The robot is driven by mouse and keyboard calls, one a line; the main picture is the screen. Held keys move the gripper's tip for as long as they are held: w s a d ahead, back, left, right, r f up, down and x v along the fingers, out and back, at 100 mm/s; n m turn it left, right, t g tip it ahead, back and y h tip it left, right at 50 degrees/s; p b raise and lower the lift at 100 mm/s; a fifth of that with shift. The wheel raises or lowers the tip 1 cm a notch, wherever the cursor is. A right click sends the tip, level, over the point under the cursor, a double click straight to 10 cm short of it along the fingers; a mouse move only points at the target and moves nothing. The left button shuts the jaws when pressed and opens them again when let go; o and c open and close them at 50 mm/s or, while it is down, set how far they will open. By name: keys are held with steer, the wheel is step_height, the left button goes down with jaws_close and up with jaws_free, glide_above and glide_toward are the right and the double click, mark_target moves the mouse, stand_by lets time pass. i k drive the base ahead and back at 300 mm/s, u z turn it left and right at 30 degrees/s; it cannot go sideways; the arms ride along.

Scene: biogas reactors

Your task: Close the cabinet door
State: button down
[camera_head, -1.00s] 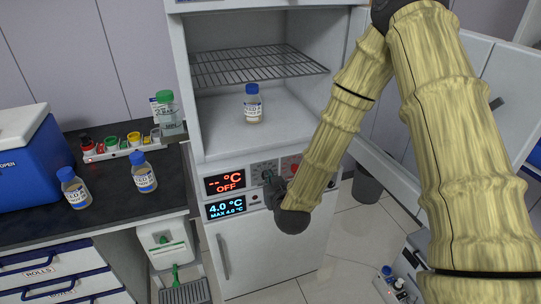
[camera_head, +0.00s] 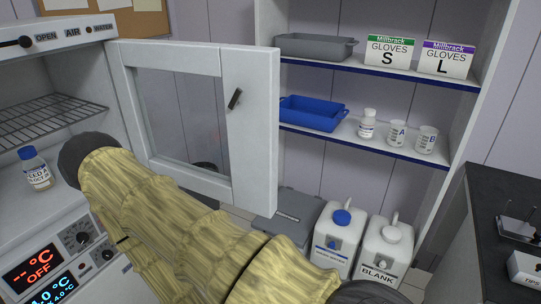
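The cabinet door (camera_head: 258,140), a white frame with a clear glass pane and a small dark handle, stands wide open to the right of the cabinet. The white cabinet (camera_head: 70,38) is at the left, with a wire shelf and a blue-capped bottle (camera_head: 37,170) inside. Red and blue displays show below its opening. My yellow, bamboo-like arm crosses the lower middle in front of the door's lower left part. My gripper's fingers do not show, so whether it touches the door cannot be told.
Shelving (camera_head: 376,70) with trays, glove boxes, a bottle and beakers stands behind the door at right. Two white canisters (camera_head: 337,235) and a grey box (camera_head: 290,215) are on the floor below. A dark counter (camera_head: 500,215) is at the far right.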

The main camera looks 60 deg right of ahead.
mark_target(252, 126)
steer(key=k, duration=0.35)
steer(key=u, duration=1.1)
steer(key=i, duration=0.95)
steer(key=z, duration=3.55)
steer(key=i, duration=0.5)
steer(key=u, duration=0.15)
